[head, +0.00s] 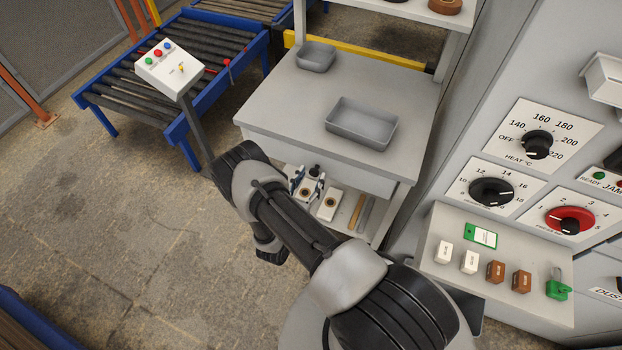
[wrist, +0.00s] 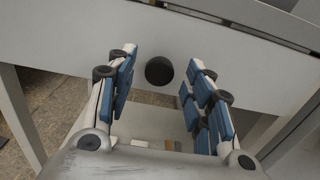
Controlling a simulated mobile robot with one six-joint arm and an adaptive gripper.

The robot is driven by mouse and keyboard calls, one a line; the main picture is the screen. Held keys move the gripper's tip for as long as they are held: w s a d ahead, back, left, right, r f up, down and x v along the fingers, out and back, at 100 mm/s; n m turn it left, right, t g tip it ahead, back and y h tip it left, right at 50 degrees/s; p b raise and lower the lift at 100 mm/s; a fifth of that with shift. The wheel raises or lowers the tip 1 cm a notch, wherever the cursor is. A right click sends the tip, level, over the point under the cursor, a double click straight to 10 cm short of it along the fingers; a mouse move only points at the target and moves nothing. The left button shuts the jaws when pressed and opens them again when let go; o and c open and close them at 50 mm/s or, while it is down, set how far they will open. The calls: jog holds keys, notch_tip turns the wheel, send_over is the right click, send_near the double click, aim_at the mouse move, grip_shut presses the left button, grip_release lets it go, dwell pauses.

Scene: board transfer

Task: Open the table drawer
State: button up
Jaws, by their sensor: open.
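The grey table (head: 280,100) has a pale drawer front (head: 360,178) under its top, and the drawer looks shut. In the wrist view the drawer front (wrist: 70,38) fills the upper part, with a round dark knob (wrist: 159,70) on it. My gripper (head: 307,184) is at the front of the table, below the top. In the wrist view my gripper (wrist: 161,84) is open, with one blue-padded finger on each side of the knob. I see a gap between the knob and each finger. Whether the fingertips touch the drawer front is unclear.
Two grey trays, a small one (head: 316,56) and a larger one (head: 393,130), stand on the table. A lower shelf holds small items, including a white block (head: 329,205). A control panel (head: 480,255) stands to the right, a roller conveyor (head: 215,45) at the back left.

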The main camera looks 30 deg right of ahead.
jog(key=shift+w+d, duration=0.25)
jog(key=shift+d, duration=0.05)
grip_shut()
dwell(0.6)
